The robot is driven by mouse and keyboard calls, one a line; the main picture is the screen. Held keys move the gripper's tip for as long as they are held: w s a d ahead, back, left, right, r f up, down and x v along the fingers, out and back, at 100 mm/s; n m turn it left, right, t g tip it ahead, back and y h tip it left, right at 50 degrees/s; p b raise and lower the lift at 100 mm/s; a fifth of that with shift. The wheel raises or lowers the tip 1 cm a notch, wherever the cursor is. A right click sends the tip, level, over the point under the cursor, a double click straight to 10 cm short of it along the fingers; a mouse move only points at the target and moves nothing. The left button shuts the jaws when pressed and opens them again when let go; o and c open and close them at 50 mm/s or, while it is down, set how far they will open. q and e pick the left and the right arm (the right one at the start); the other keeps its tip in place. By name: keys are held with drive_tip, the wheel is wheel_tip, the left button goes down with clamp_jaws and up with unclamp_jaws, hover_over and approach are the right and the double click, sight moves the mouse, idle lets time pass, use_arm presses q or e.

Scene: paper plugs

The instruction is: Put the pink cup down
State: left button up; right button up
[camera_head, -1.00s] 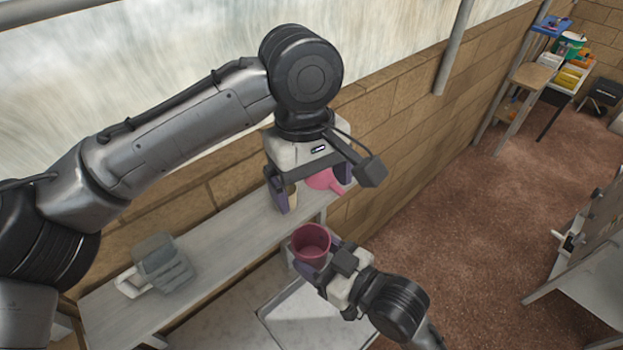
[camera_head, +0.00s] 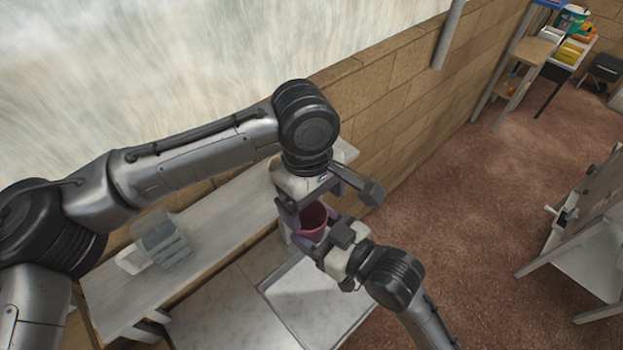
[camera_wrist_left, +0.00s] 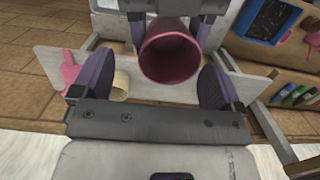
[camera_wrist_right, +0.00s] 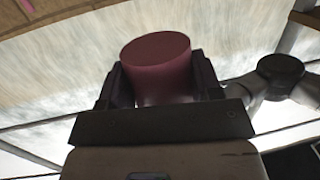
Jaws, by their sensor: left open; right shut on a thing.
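The pink cup (camera_head: 312,221) is held up between my two grippers at the right end of the shelf in the head view. My right gripper (camera_head: 322,240) is shut on the cup's sides; the right wrist view shows the cup (camera_wrist_right: 158,65) between both fingers (camera_wrist_right: 160,88). My left gripper (camera_head: 303,212) is open around the cup from the other side. In the left wrist view the cup's open mouth (camera_wrist_left: 171,57) faces the camera, between and beyond the spread left fingers (camera_wrist_left: 165,85). Whether the left fingers touch the cup cannot be told.
A grey shelf (camera_head: 235,210) runs along the brick wall, with a grey-green container (camera_head: 162,240) on its left part. A pink object (camera_wrist_left: 70,72) and a cream cylinder (camera_wrist_left: 121,84) show in the left wrist view. A pale panel (camera_head: 315,300) lies below.

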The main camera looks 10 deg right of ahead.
sight(313, 226)
use_arm(q)
drive_tip(key=shift+s+d+f, duration=0.1)
drive_tip(key=shift+f, duration=1.05)
drive_tip(key=shift+d, duration=0.1)
drive_tip(key=c, duration=0.8)
drive_tip(key=shift+o, duration=0.4)
drive_tip(key=o, duration=0.7)
drive_tip(key=shift+r, duration=0.1)
